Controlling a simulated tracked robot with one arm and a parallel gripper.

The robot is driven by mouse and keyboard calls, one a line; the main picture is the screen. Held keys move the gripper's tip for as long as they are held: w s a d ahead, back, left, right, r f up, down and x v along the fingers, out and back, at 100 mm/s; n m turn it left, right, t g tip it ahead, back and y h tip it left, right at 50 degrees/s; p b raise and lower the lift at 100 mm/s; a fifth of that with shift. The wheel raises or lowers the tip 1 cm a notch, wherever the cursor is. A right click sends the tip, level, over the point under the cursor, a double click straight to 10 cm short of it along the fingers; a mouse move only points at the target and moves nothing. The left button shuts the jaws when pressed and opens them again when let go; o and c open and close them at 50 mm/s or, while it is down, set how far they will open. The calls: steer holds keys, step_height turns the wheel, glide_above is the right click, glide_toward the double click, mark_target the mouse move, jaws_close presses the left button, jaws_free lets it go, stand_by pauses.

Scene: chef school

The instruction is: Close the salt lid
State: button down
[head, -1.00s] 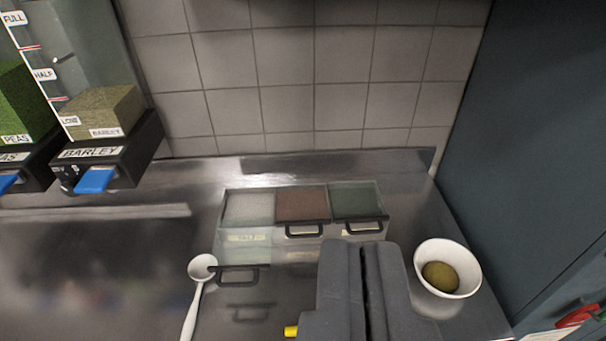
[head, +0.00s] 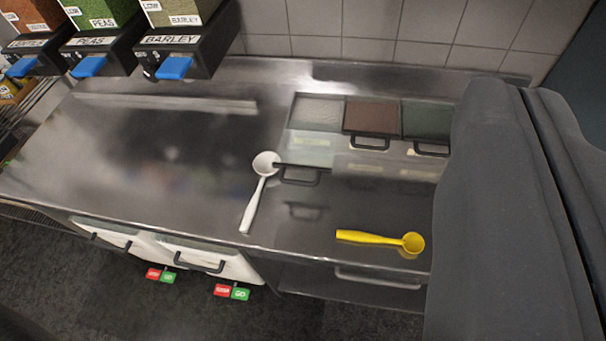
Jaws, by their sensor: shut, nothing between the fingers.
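The spice box with three compartments stands on the steel counter, right of centre. Its left compartment holds white salt (head: 320,112). The clear salt lid is open, and its black handle (head: 300,176) sticks out in front of the box. The brown (head: 371,117) and green (head: 424,122) compartments beside it have their handles close to the box front. My gripper (head: 522,95) is large and dark grey at the right of the view. It is shut and empty, to the right of the box, and covers the counter's right end.
A white spoon (head: 261,185) lies left of the salt lid, its bowl close to the handle. A yellow measuring spoon (head: 385,241) lies near the front edge. Dispensers, including barley (head: 176,48), hang at upper left. The left counter (head: 150,150) is clear.

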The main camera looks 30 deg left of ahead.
steer(key=w+d+f+n+t+h, duration=0.1)
steer(key=w+d+f+n, duration=0.15)
steer(key=w, duration=0.45)
steer(key=w+d+f+n+t+h, duration=0.2)
steer(key=w+f+n, duration=0.15)
steer(key=w, duration=0.25)
steer(key=w+a+f+n+y, duration=0.2)
steer(key=w+f+n+y, duration=0.2)
steer(key=w+f+n, duration=0.35)
steer(key=a+f+n+g+y, duration=0.25)
steer(key=f+n+y, duration=0.2)
steer(key=f, duration=0.55)
steer(key=a+f+n+g+y, duration=0.1)
steer(key=a+f+n+y, duration=0.3)
steer(key=f, duration=0.5)
steer(key=s+a+f+n+g+y+b, duration=0.1)
steer(key=s+a+f+n+g+y, duration=0.15)
steer(key=s+f, duration=0.3)
steer(key=s+a+f+n+g+y, duration=0.1)
steer(key=s+a+f+n+g, duration=0.2)
steer(key=f, duration=0.4)
steer(key=shift+w+a+f+b, duration=0.1)
steer(key=shift+w+a+f, duration=0.25)
steer(key=shift+w+a, duration=1)
steer(key=shift+w+a+f+b, duration=0.1)
steer(key=shift+w+a+f, duration=0.3)
steer(key=shift+w+a, duration=1)
steer(key=shift+w+a+f+b, duration=0.1)
steer(key=shift+w+a+f, duration=0.25)
steer(key=shift+w+a, duration=1)
